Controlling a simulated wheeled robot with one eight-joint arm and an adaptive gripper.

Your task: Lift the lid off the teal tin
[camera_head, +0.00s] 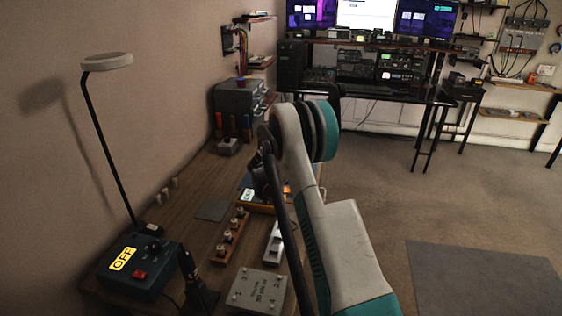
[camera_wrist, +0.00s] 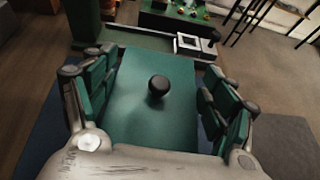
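In the wrist view the teal tin (camera_wrist: 125,100) is seen from above, its flat top below and between my fingers. Whether the fingers touch the tin is not clear. In the head view the tin is hidden behind my arm, and only a dark part of my gripper shows at the arm's left.
The bench (camera_head: 195,175) holds a blue box (camera_head: 140,268) with a yellow OFF sign, a lamp (camera_head: 107,62), a wooden strip with several knobs (camera_head: 229,237), a grey numbered plate (camera_head: 258,291) and a dark flat pad (camera_head: 212,210). A grey cabinet (camera_head: 238,100) stands farther back. Open floor lies right.

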